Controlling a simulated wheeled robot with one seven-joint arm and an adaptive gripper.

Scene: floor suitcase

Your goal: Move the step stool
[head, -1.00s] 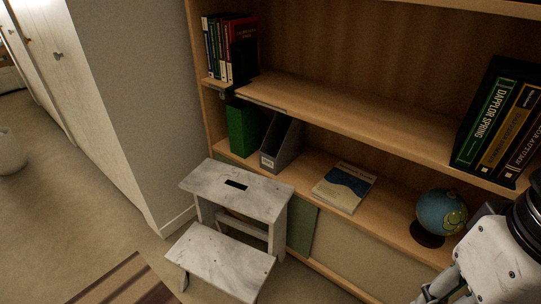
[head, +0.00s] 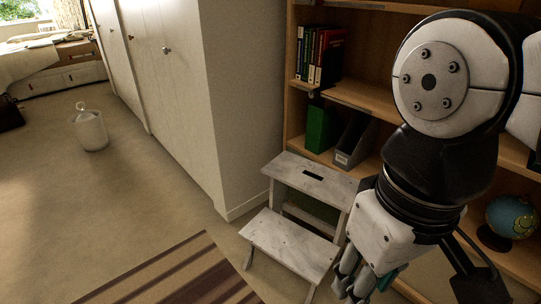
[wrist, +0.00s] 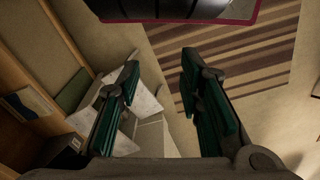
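The step stool (head: 290,243) is white, worn and two-stepped, with a dark handle slot in its top step. It stands upright on the floor against the bookcase, left of my arm in the head view. In the wrist view its pale steps (wrist: 148,103) show beneath and beside the left finger, partly hidden by it. My gripper (wrist: 165,75) has its two green-padded fingers wide apart with nothing between them. In the head view my gripper (head: 352,285) hangs at the lower edge, right of the stool; I cannot tell the gap between them.
A wooden bookcase (head: 297,98) with books, green and grey file holders and a globe (head: 511,217) stands behind. White cupboards (head: 172,95) line the left. A striped rug (head: 185,275) lies in front. A white bin (head: 90,130) stands farther back. Open floor lies left.

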